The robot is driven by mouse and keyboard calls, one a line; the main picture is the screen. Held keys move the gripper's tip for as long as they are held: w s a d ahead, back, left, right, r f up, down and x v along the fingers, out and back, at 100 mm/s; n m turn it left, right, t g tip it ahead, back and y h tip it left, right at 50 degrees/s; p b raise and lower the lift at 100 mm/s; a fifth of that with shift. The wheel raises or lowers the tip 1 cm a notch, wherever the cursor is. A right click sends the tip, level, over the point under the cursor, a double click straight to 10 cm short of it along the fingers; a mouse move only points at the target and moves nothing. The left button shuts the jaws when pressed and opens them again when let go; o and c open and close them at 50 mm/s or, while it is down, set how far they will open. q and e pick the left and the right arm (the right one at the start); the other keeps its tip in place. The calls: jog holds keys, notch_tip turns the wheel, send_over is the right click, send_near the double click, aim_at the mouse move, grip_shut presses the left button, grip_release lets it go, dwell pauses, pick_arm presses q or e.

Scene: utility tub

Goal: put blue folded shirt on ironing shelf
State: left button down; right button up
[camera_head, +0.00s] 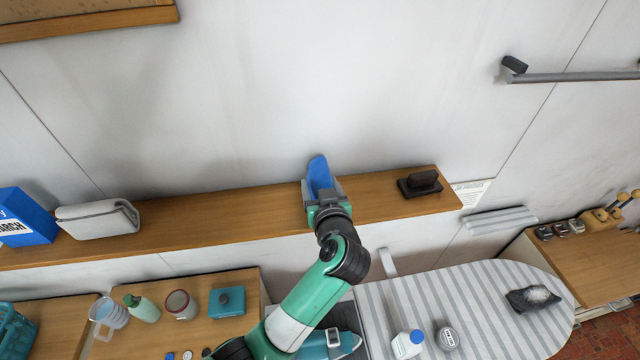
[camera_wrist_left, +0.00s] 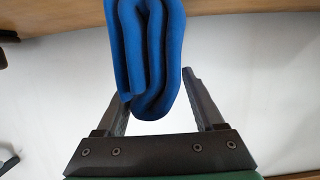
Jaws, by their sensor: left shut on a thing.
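My left gripper (camera_head: 324,192) is shut on the shirt and sits over the shelf. In the left wrist view the shirt (camera_wrist_left: 148,55) shows as a thick blue roll of folds between the two fingers of my left gripper (camera_wrist_left: 158,95). I cannot tell whether the shirt touches the shelf top. My right gripper is not in view.
On the shelf, a blue starch box (camera_head: 22,218) and a folded white cloth (camera_head: 98,219) stand left, and a dark brush-like block (camera_head: 420,184) right. Below are a striped ironing board (camera_head: 480,315) and a side table with a mug (camera_head: 181,304). Shelf between cloth and gripper is clear.

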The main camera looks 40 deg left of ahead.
pick_arm(q)
jog(key=shift+f, duration=0.35)
grip_release()
jog(key=v, duration=1.1)
jog(key=shift+d, duration=0.25)
jog(key=shift+s, duration=0.1)
